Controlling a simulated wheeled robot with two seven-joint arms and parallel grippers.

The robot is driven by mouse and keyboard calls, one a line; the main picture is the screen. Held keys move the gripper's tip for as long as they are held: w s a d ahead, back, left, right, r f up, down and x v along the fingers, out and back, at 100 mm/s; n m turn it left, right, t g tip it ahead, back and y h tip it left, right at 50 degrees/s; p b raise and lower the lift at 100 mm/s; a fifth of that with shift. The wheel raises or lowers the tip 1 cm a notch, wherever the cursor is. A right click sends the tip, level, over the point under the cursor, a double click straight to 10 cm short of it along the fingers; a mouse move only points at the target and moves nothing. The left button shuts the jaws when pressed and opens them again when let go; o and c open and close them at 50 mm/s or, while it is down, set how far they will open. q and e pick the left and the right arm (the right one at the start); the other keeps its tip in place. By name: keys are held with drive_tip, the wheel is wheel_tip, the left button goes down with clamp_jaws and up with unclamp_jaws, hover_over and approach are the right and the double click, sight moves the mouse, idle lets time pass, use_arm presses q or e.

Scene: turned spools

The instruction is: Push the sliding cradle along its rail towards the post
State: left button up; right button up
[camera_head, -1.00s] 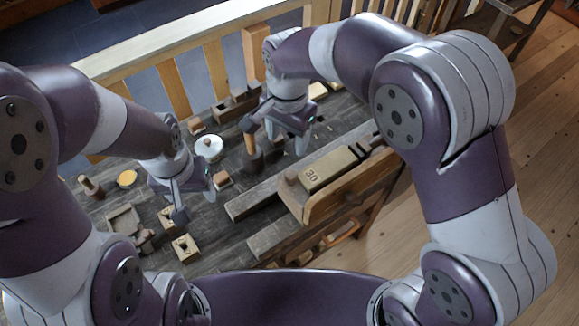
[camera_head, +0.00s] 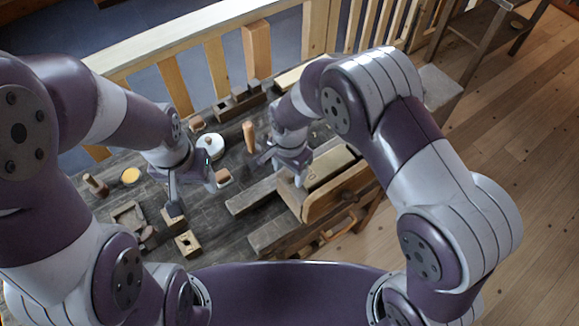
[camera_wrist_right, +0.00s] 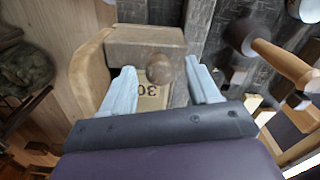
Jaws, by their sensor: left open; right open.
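A wooden block with a round knob (camera_wrist_right: 159,69) shows in the right wrist view, with a pale board marked "30" (camera_wrist_right: 150,98) behind it. This looks like the sliding cradle, but I cannot tell for sure. My right gripper (camera_wrist_right: 165,85) is open, its fingers on either side of the knob, with no clear contact. My left gripper (camera_head: 195,193) is open and low over the table's left part. I cannot single out the post.
A mallet (camera_head: 249,137) stands left of my right gripper. A white lidded pot (camera_head: 210,145), a yellow disc (camera_head: 131,175), a dark spool (camera_head: 95,184) and a square holed block (camera_head: 187,244) lie to the left. A slatted wooden rail (camera_head: 190,47) borders the far side.

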clamp_jaws()
drive_tip(key=shift+w+d, duration=0.4)
drive_tip(key=shift+d, duration=0.2)
unclamp_jaws()
drive_tip(key=shift+r, duration=0.1)
drive_tip(key=shift+r, duration=0.3)
wheel_tip(320, 180, up, 12)
drive_tip(key=b, duration=0.3)
